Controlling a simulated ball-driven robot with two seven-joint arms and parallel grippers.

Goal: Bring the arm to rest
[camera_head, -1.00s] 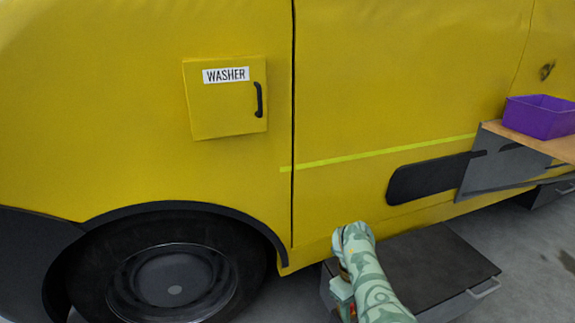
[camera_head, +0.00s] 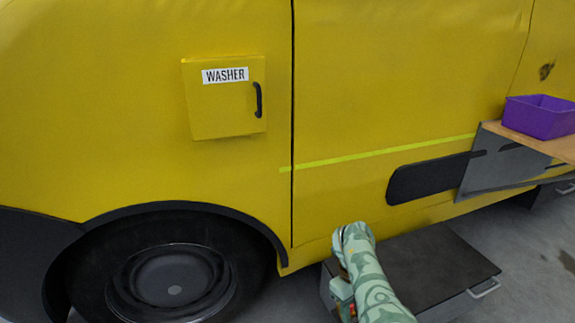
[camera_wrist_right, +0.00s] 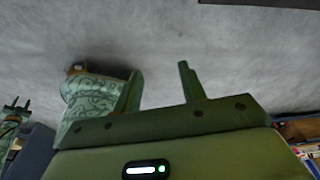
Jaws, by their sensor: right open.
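My right gripper (camera_wrist_right: 159,70) shows in the right wrist view. Its two green fingers stand apart with nothing between them, over grey floor. A green patterned part of my arm (camera_wrist_right: 92,95) lies just behind the left finger. At the left edge of that view, a small green pronged part (camera_wrist_right: 15,108) looks like my left gripper; it is too small to tell its jaw state. In the head view, a green patterned arm section of mine (camera_head: 365,270) rises from the bottom, right of centre. No gripper fingers show there.
A yellow vehicle (camera_head: 390,80) with a closed WASHER hatch (camera_head: 225,110) and a wheel (camera_head: 170,280) fills the head view. A dark-topped step box (camera_head: 430,265) lies beside my arm. A purple bin (camera_head: 540,117) sits on a wooden shelf (camera_head: 510,135) at right. Grey floor (camera_head: 540,240) is clear.

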